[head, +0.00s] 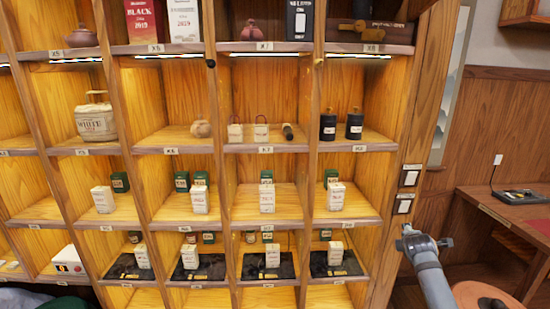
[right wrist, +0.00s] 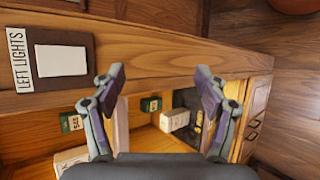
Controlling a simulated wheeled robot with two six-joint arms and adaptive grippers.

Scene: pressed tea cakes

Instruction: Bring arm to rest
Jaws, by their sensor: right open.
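My right gripper (head: 408,240) is at the lower right in the head view, in front of the shelf's right edge and below two switch plates. In the right wrist view the right gripper (right wrist: 160,86) has its fingers spread wide, with nothing between them. A switch plate labelled LEFT LIGHTS (right wrist: 62,60) is at the upper left there, apart from the fingers. My left gripper is not in view.
A wooden shelf (head: 225,148) fills most of the head view, holding boxes, jars and teapots. Two switch plates (head: 410,176) (head: 403,204) are on its right post. A wooden desk (head: 500,205) with a dark tray (head: 522,196) is at right.

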